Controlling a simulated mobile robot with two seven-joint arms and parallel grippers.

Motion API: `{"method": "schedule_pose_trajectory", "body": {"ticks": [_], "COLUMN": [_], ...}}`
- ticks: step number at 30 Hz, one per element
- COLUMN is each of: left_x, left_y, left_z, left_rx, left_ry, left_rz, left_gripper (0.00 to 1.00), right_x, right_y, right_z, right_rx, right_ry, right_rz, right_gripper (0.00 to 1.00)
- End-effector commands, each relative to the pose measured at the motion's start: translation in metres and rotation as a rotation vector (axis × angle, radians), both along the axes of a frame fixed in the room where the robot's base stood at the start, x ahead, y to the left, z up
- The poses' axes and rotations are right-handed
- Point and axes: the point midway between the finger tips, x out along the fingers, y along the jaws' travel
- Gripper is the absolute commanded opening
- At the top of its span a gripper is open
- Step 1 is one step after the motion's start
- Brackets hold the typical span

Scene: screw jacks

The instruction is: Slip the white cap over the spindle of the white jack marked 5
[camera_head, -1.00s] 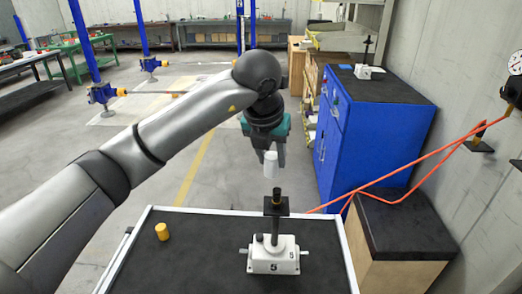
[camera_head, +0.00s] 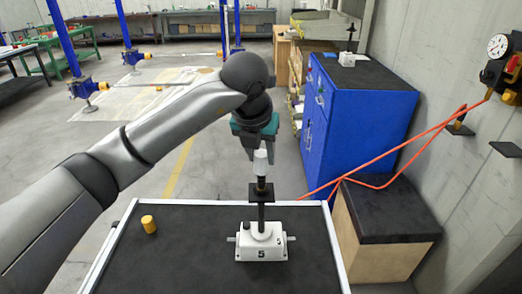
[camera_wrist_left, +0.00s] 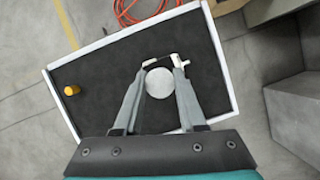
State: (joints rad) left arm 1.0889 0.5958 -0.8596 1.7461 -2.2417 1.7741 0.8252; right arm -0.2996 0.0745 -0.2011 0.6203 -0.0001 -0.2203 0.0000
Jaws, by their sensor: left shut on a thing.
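The white jack marked 5 (camera_head: 262,245) stands upright on the dark table. Its black spindle (camera_head: 261,184) rises through a black plate. My left gripper (camera_head: 261,152) comes from above and is shut on the white cap (camera_head: 261,164). The cap is upright and in line with the spindle, its lower edge at the spindle's tip; I cannot tell whether it is just above or slightly around it. In the left wrist view the round cap (camera_wrist_left: 160,83) sits between the fingers and hides most of the jack (camera_wrist_left: 177,62). My right gripper is not in view.
A yellow cylinder (camera_head: 148,224) stands on the table (camera_head: 180,262) at the left. A blue cabinet (camera_head: 362,120) with another white jack (camera_head: 347,59) stands behind at the right. An orange cable (camera_head: 395,160) hangs at the right. The table's right front is clear.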

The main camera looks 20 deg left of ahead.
Motion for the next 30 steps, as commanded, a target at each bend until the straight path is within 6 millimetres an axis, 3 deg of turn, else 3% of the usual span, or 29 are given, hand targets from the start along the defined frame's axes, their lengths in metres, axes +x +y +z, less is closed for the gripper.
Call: {"method": "schedule_pose_trajectory", "body": {"ticks": [15,27,28,30], "left_x": [0.0,0.0,0.0,0.0], "left_y": [0.0,0.0,0.0,0.0], "left_z": [-0.032,-0.034,-0.034,-0.034], "left_rx": [0.0,0.0,0.0,0.0], "left_ry": [-0.001,-0.001,-0.001,-0.001], "left_rz": [0.0,0.0,0.0,0.0], "left_gripper": [0.0,0.0,0.41,0.49], "right_x": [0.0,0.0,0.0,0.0], "right_y": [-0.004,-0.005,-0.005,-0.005], "right_z": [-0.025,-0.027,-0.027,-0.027], "right_rx": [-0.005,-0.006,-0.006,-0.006], "right_ry": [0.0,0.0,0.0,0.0], "right_rz": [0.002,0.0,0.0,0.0], "right_gripper": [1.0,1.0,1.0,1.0]}}
